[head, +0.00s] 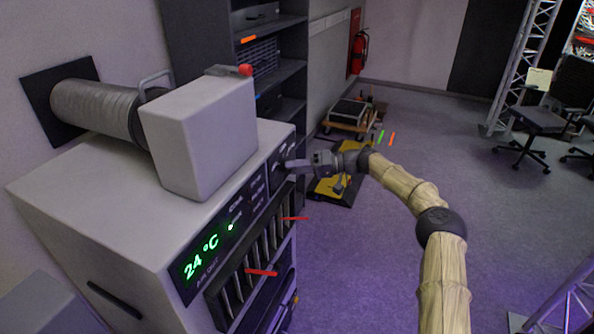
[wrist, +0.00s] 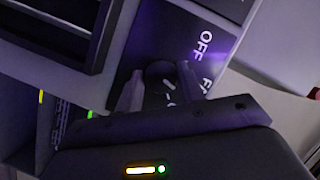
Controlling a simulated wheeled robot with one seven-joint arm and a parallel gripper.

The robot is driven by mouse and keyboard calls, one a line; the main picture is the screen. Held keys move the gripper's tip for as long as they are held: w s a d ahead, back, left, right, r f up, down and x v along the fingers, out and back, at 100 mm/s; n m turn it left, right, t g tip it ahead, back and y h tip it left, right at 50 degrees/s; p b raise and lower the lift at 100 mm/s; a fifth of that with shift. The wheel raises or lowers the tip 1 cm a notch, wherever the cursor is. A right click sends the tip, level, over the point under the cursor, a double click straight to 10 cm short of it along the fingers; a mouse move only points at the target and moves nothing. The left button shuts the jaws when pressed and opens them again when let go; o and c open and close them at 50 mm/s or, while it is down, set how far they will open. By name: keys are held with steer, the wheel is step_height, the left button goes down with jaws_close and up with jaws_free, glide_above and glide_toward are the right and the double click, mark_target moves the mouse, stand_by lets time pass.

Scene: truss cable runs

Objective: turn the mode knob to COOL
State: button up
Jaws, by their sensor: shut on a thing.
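The mode knob (wrist: 160,72) is a small dark round knob on the dark control panel (wrist: 135,45) in the wrist view. My gripper (wrist: 160,88) has a finger on either side of it and is shut on it. The label OFF and part of another label starting with F show to the right of the knob. A short white mark and part of a letter show between the fingers. The knob's pointing direction is unclear. In the head view my gripper (head: 290,164) reaches the panel (head: 279,170) on the unit's front, hiding the knob.
The white unit (head: 85,205) has a green 24 °C display (head: 202,257) and louvres with red strips (head: 262,272). A pale box (head: 205,135) with a red knob stands on top, near a duct (head: 95,108). A yellow-black platform (head: 335,188) lies behind my gripper.

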steer(key=shift+f+m+g+y+b, duration=0.1)
steer(key=shift+m+y+b, duration=0.3)
steer(key=shift+m, duration=0.65)
steer(key=shift+r+m+g+y+b, duration=0.1)
steer(key=shift+m+y+b, duration=0.25)
steer(key=shift+m, duration=0.65)
steer(key=shift+f+m+g+y+b, duration=0.1)
steer(key=shift+m+y+b, duration=0.3)
steer(key=shift+m, duration=0.65)
steer(key=o, duration=1)
steer(key=shift+f, duration=0.1)
steer(key=d+f+b, duration=0.1)
steer(key=d+b, duration=0.1)
steer(key=d, duration=1.5)
steer(key=shift+w+d+b, duration=0.2)
steer(key=shift+w+b, duration=0.05)
steer(key=shift+b, duration=0.15)
